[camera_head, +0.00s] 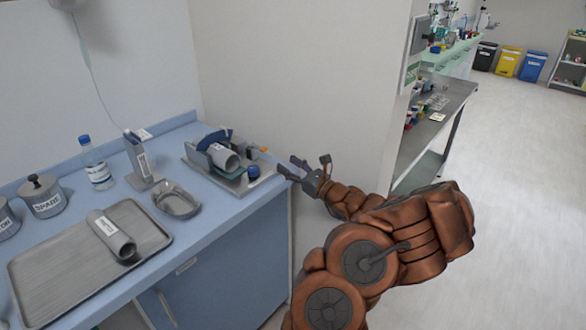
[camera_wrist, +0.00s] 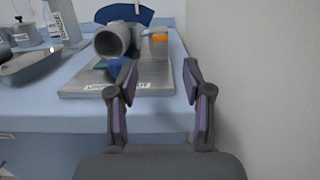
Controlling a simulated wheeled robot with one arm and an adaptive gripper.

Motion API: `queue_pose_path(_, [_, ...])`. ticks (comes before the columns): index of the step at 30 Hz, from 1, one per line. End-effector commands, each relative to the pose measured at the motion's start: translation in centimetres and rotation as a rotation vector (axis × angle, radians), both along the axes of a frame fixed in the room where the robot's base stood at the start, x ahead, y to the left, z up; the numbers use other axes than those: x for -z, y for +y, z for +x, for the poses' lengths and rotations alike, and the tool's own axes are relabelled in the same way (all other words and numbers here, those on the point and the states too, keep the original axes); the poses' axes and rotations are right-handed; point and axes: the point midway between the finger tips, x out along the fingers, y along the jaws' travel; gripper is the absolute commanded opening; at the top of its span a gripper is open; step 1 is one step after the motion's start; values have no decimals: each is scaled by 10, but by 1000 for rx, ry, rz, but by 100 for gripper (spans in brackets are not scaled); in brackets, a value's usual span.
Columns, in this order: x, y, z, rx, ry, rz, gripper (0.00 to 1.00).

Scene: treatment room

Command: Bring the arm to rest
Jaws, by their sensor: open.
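My gripper (camera_head: 290,168) is at the right end of the blue counter, by the corner of the grey tray there. It is open, and nothing shows between its fingers. In the wrist view my gripper (camera_wrist: 160,90) has its two fingers apart, pointing at the counter's edge and the tray. My copper-coloured arm reaches in from the lower right of the head view and is bent.
The blue counter (camera_head: 228,215) bears a grey tray (camera_head: 262,182) with a grey cylinder (camera_head: 224,157) and blue items. A metal tray (camera_head: 50,290) with another cylinder (camera_head: 112,235) lies at left. A wall (camera_head: 300,80) stands behind my gripper. Open floor (camera_head: 500,190) lies at right.

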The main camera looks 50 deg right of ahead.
Motion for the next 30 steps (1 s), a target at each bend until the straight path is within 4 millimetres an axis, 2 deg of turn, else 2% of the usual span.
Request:
queue_pose_path(6, [1, 1, -10, -1, 0, 0, 50])
queue_pose_path(25, [1, 1, -10, -3, 0, -1, 50])
queue_pose_path(28, [-4, 10, -5, -27, -1, -17, 50])
queue_pose_path(30, [-14, 27, 5, -70, -3, -49, 50])
